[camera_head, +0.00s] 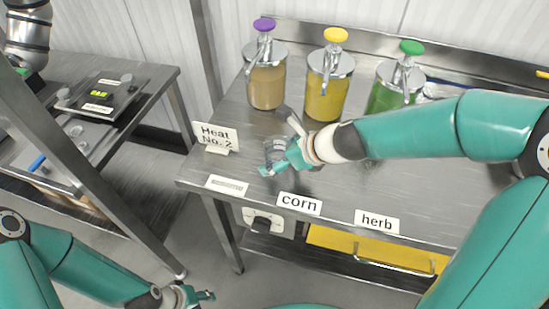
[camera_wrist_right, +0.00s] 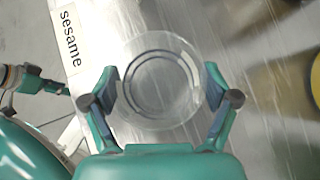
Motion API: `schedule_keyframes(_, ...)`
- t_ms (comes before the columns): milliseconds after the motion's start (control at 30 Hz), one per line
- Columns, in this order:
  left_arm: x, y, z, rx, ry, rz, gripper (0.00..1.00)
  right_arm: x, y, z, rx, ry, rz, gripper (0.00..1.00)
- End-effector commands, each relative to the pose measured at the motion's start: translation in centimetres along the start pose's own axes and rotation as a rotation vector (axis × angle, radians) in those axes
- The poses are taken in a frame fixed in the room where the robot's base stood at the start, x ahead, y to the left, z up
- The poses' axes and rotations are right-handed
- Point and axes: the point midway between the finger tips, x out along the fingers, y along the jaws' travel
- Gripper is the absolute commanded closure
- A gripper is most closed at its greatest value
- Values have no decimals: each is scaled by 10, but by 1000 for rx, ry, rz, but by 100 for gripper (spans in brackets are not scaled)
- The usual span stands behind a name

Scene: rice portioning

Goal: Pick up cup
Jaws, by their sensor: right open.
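A clear, see-through cup (camera_head: 273,149) stands on the steel counter near its left front corner. In the right wrist view the cup (camera_wrist_right: 160,42) appears as a round glass rim seen from above. My right gripper (camera_wrist_right: 162,76) is open, with one finger on each side of the cup. I cannot tell whether the fingers touch it. In the head view my right gripper (camera_head: 279,163) partly covers the cup. My left gripper (camera_head: 197,296) is low at the bottom of the head view, away from the counter. Its jaw state is unclear.
Dispensers with purple (camera_head: 267,86), yellow (camera_head: 329,94) and green (camera_head: 393,95) knobs stand behind the cup. A "Heat No. 2" sign (camera_head: 216,136) stands to its left. "Corn" (camera_head: 299,204) and "herb" (camera_head: 377,221) labels line the front edge. Another table holds a scale (camera_head: 103,94).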

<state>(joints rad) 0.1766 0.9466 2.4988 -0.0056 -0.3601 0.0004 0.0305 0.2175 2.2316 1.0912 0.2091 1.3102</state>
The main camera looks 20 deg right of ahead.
Motion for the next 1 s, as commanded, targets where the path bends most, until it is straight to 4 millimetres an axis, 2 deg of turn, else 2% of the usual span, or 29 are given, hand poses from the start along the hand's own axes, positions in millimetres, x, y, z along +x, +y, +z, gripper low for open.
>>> schedule_keyframes(133, -1, 0, 0, 0, 0, 0, 60, -1, 0, 0, 0, 0, 0, 15)
schedule_keyframes(400, -1, 0, 0, 0, 0, 0, 60, -1, 0, 0, 0, 0, 0, 60)
schedule_keyframes(500, -1, 0, 0, 0, 0, 0, 60, -1, 0, 0, 0, 0, 0, 74)
schedule_keyframes(767, -1, 0, 0, 0, 0, 0, 60, -2, 0, 1, 0, -1, 0, 74)
schedule_keyframes(1000, -11, 4, 0, 0, 0, 0, 60, -10, 0, 10, 0, -1, 0, 74)
